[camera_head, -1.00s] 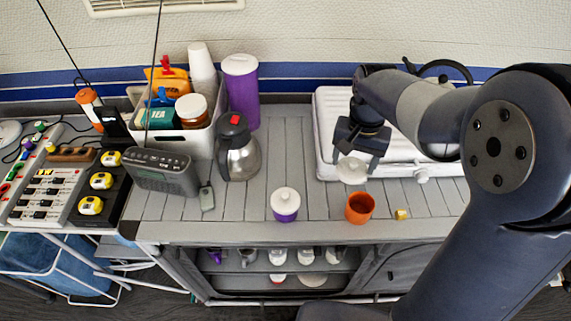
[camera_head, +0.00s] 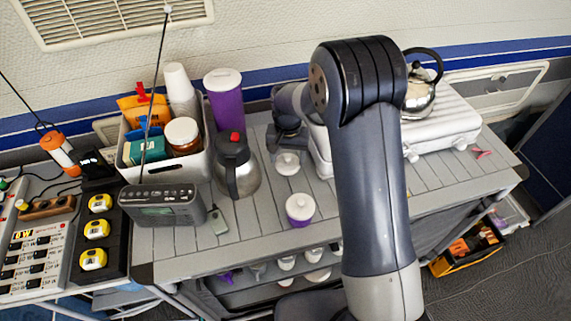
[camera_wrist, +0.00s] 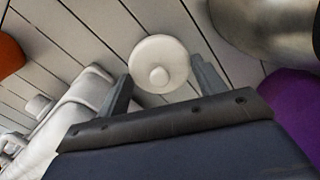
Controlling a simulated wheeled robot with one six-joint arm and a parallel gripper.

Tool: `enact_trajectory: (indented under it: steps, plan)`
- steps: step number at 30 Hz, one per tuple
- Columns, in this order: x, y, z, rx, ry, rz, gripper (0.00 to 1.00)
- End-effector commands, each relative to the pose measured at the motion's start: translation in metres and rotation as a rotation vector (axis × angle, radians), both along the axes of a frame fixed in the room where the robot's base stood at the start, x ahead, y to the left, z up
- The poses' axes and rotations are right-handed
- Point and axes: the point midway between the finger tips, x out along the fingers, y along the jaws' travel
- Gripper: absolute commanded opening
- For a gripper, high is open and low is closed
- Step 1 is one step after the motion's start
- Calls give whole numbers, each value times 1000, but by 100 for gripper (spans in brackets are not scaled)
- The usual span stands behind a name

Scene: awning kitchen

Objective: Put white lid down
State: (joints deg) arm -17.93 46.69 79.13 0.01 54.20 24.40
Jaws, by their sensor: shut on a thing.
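The white lid (camera_head: 288,163) is a round disc with a small knob. It also shows in the wrist view (camera_wrist: 160,63), between the two fingers. My gripper (camera_head: 288,148) is shut on the lid, holding it over the grey slatted counter (camera_head: 250,235), between the steel jug and the white stove. I cannot tell how far the lid is above the counter. The fingers also show in the wrist view (camera_wrist: 163,82). A purple cup (camera_head: 299,222) with a white top stands nearer the counter's front edge.
The steel jug (camera_head: 237,170) stands left of my gripper. The white stove (camera_head: 440,120) with a kettle (camera_head: 418,95) is to the right. A tall purple container (camera_head: 226,103) stands behind. An orange cup (camera_wrist: 8,55) shows only in the wrist view.

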Motion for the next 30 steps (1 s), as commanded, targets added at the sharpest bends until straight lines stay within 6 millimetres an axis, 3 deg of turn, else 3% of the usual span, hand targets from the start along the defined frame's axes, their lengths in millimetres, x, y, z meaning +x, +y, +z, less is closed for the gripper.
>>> enact_trajectory:
  steps: [12,22,23,30]
  plan:
    - [0,0,-42,0,0,0,44]
    - [0,0,-47,0,-1,1,44]
    - [0,0,-45,1,-1,1,67]
    - [0,0,-45,0,-1,0,87]
